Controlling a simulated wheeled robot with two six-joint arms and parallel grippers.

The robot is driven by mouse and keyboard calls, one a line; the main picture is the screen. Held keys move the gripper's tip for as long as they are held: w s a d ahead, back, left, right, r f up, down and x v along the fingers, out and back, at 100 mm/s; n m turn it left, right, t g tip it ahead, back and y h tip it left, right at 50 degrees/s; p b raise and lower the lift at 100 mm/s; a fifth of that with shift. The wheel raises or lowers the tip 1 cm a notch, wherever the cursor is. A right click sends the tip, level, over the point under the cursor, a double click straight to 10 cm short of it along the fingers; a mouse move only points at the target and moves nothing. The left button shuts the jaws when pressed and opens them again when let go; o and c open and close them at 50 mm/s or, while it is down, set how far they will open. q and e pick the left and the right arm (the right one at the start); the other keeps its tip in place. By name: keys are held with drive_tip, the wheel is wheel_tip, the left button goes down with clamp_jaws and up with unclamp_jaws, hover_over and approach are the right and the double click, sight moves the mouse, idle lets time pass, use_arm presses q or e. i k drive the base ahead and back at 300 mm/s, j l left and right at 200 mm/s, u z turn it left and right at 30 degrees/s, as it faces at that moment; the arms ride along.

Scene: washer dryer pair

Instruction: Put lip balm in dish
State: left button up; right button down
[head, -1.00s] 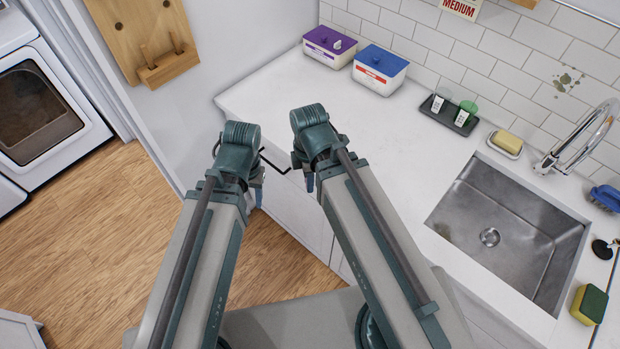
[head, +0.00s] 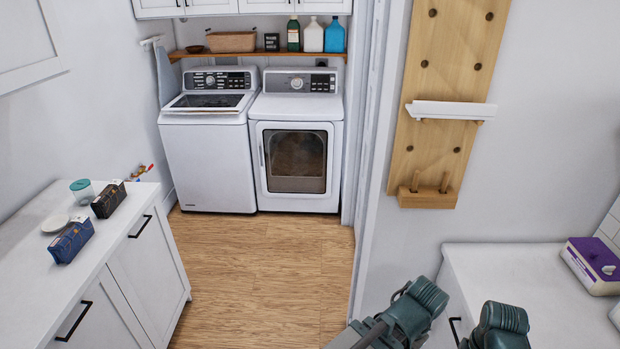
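No lip balm can be made out for certain. Small red and yellow items (head: 137,172) lie at the far edge of the left counter, too small to identify. A small round white dish (head: 55,223) lies on that counter, beside a blue patterned pouch (head: 71,240). A dark bowl (head: 195,49) sits on the shelf above the washer. Teal wrist parts of my two arms show at the bottom right, well away from the left counter. My gripper fingers are out of sight, so I cannot see whether they hold anything.
The left counter (head: 25,285) also bears a dark pouch (head: 108,200) and a teal-lidded jar (head: 83,191). A washer (head: 208,160) and dryer (head: 296,160) stand at the back. The wooden floor (head: 260,280) between is clear. A wall (head: 375,200) separates the right counter (head: 510,275).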

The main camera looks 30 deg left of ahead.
sight(57, 226)
drive_tip(key=u, duration=1.6)
drive_tip(key=i+u, duration=0.15)
drive_tip(key=u, duration=0.25)
drive_tip(key=i+u, duration=0.15)
drive_tip(key=u, duration=0.3)
drive_tip(key=i+l+u, duration=0.1)
drive_tip(key=u, duration=0.3)
drive_tip(key=i+l+u, duration=0.1)
drive_tip(key=u, duration=0.35)
drive_tip(key=i+l+u, duration=0.25)
drive_tip(key=l+u, duration=0.3)
drive_tip(key=i+l+u, duration=0.1)
drive_tip(key=l+u, duration=0.15)
drive_tip(key=l, duration=0.25)
drive_tip(key=i+l+u, duration=0.1)
drive_tip(key=l+u, duration=0.15)
drive_tip(key=l, duration=0.75)
drive_tip(key=i+l, duration=0.1)
drive_tip(key=l, duration=0.5)
drive_tip(key=i, duration=0.55)
